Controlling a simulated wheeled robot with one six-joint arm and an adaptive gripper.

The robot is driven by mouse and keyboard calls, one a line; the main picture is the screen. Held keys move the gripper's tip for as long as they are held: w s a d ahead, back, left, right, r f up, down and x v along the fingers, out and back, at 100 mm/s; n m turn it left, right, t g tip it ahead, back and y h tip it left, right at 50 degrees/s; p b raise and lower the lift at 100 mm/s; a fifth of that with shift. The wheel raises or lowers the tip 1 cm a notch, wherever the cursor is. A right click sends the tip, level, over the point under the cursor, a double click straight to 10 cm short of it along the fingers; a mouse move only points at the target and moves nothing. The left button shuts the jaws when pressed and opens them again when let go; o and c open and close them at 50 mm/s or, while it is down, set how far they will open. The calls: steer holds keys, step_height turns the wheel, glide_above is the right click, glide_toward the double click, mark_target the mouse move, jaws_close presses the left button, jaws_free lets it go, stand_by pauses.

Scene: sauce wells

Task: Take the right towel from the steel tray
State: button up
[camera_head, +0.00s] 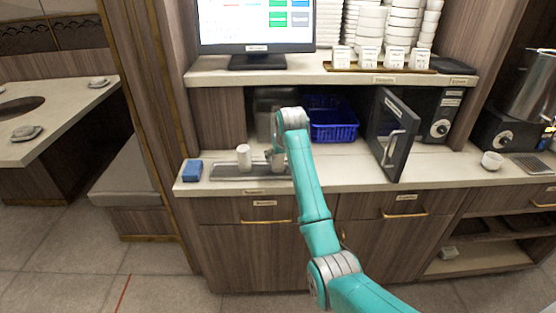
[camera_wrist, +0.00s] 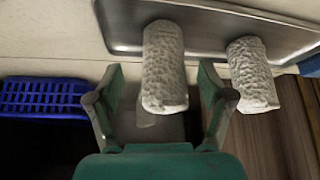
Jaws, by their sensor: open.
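The steel tray (camera_head: 225,172) lies on the counter; its rim shows in the wrist view (camera_wrist: 212,28). Two white rolled towels stand upright on it. The left towel (camera_head: 244,157) is in plain view and shows at the right in the wrist view (camera_wrist: 250,75). The right towel (camera_head: 278,162) is partly hidden by my arm in the head view. In the wrist view the right towel (camera_wrist: 164,65) is between the fingers of my gripper (camera_wrist: 161,80), with a gap seen on each side. My gripper is open and holds nothing.
A blue block (camera_head: 192,170) lies left of the tray. A blue basket (camera_head: 332,122) stands behind, right of my arm, under the shelf. An open dark appliance door (camera_head: 396,138) juts out farther right. The counter between tray and door looks clear.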

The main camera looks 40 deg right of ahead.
mark_target(278, 161)
steer(key=shift+x, duration=2)
steer(key=shift+a, duration=0.2)
steer(key=shift+c, duration=0.2)
steer(key=c, duration=1.2)
